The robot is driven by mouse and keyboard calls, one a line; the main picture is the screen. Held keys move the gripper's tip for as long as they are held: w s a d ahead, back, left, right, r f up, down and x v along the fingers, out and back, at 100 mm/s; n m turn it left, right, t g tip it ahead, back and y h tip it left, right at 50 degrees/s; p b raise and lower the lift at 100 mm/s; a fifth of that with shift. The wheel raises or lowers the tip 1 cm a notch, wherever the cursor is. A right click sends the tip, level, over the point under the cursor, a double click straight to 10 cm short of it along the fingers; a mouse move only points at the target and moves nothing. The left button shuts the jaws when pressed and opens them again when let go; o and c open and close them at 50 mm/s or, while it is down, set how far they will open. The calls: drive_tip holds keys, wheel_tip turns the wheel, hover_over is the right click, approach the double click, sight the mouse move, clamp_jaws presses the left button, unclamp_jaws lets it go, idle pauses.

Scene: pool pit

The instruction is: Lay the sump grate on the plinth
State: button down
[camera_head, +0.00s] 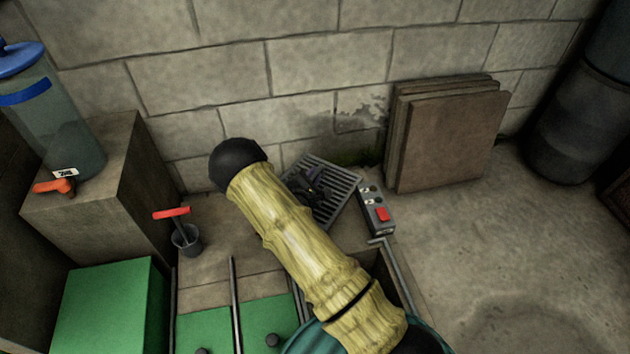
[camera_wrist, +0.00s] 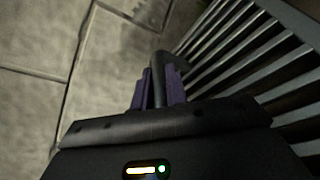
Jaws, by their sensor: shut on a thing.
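The sump grate (camera_head: 343,184) is a dark grey slatted panel near the foot of the block wall, partly hidden by my arm. My gripper (camera_head: 314,186) is over its middle-left part. In the wrist view, the purple fingertips of my gripper (camera_wrist: 158,90) are shut on a dark upright bar at the grate's edge. The grate's slats (camera_wrist: 235,55) fill the right side there. I cannot tell whether the grate touches what is under it. A tan block (camera_head: 80,215) at the left looks like a plinth, but I cannot tell whether it is the one named.
A control box (camera_head: 375,212) with a red button is right of the grate. Brown slabs (camera_head: 450,140) lean on the wall.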

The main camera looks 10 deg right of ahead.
drive_tip(key=shift+f, duration=0.4)
drive_tip(key=shift+d+r, duration=0.1)
drive_tip(key=c, duration=1.8)
unclamp_jaws()
drive_tip(key=shift+f, duration=0.25)
drive_tip(key=o, duration=0.4)
drive_tip(key=shift+r, duration=0.1)
